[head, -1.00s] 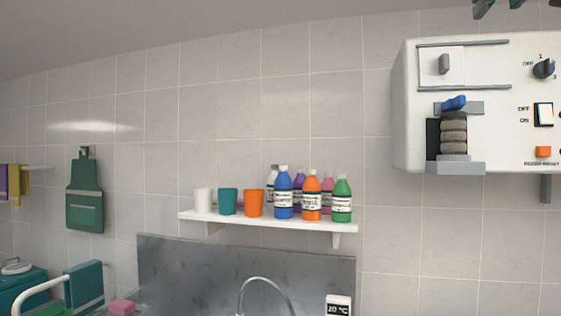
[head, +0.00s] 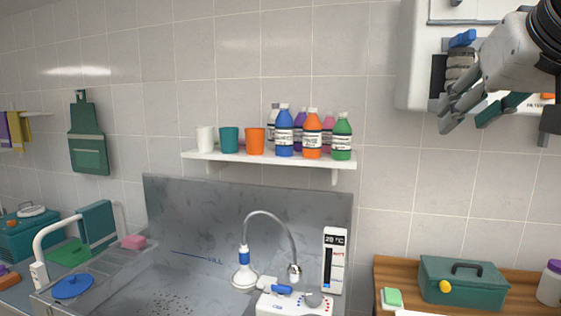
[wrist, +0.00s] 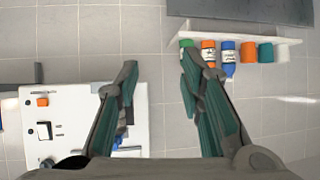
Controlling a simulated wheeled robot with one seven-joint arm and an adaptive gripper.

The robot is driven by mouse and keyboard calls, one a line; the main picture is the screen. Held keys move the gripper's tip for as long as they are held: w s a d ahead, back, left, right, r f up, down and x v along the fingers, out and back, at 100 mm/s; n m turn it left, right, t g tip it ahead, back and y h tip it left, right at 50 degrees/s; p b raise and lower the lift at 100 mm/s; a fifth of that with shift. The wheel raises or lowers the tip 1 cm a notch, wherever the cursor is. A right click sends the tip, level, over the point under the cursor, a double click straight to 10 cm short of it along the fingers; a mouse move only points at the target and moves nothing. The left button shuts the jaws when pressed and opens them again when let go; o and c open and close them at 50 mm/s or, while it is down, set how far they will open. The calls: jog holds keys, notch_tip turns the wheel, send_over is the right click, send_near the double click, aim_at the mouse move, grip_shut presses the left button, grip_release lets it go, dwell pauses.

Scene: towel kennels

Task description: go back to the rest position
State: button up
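My gripper (head: 464,116) is at the upper right of the head view, in front of the white wall-mounted control box (head: 415,60). In the wrist view the two fingers of my gripper (wrist: 159,66) stand well apart with only the tiled wall between them. Nothing is held. The control box also shows at the left of the wrist view (wrist: 75,112), partly behind a finger. In the head view my gripper and arm hide much of its front.
A wall shelf (head: 210,156) holds cups and several bottles. Below are a steel tub (head: 165,265) with a curved tap (head: 272,217), and a wooden counter (head: 400,272) with a teal box (head: 464,284). The wall between shelf and control box is bare.

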jog(key=s+a+f+g, duration=0.2)
jog(key=s+f, duration=0.2)
jog(key=f, duration=0.4)
jog(key=s+a+f+n+g, duration=0.1)
jog(key=s+f, duration=0.3)
jog(key=f, duration=0.5)
jog(key=s+a+f+g+y, duration=0.1)
jog(key=s+a+f+g, duration=0.1)
jog(key=s+f, duration=0.3)
notch_tip(320, 180, down, 4)
jog(key=shift+a+f+n+g, duration=0.2)
jog(key=shift+a+n+g, duration=0.2)
jog(key=shift+g, duration=0.4)
